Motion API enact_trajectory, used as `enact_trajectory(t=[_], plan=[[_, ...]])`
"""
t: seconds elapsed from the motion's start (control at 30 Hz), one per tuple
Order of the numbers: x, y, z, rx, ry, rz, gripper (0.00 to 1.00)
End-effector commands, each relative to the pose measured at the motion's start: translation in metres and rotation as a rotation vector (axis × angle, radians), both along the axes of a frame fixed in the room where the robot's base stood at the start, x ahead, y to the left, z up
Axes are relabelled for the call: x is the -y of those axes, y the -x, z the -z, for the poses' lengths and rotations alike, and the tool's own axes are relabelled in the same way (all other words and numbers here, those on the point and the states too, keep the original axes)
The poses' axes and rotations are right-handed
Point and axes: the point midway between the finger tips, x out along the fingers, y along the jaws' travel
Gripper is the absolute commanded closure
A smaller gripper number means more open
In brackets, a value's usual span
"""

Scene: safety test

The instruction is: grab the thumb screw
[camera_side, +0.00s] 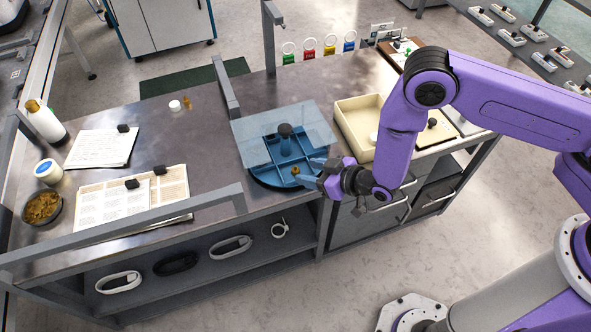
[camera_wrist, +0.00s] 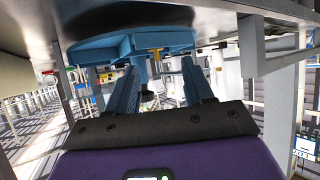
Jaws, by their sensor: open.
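A round blue divided tray (camera_side: 262,176) sits near the front edge of the workbench, partly under a clear plate (camera_side: 250,122). A dark knob (camera_side: 285,129) stands above the tray's middle. A small brass-coloured piece (camera_side: 295,170), which looks like the thumb screw, is at the tray's right front part; it also shows as a yellow T-shape (camera_wrist: 156,53) in the wrist view. My gripper (camera_side: 312,172) is at the tray's right front side, close to this piece. In the wrist view its blue fingers (camera_wrist: 160,78) are apart with nothing between them. Whether they touch the tray is unclear.
A cream open bin (camera_side: 348,122) stands right of the tray. A raised grey rail (camera_side: 228,92) is behind left. Papers (camera_side: 100,150), a bottle (camera_side: 45,122) and a bowl (camera_side: 42,207) are at the left. A second brass piece (camera_side: 187,102) stands farther back.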

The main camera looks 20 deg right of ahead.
Motion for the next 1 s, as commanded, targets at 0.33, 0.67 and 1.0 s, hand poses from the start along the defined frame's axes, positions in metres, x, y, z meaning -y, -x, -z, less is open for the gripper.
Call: enact_trajectory(t=[0.33,0.67,1.0], plan=[[-0.016,-0.032,0.017,0.001,-0.001,0.001,0.48],[-0.018,-0.036,0.020,0.000,0.000,0.000,0.48],[-0.018,-0.036,0.020,0.001,-0.001,0.000,1.00]])
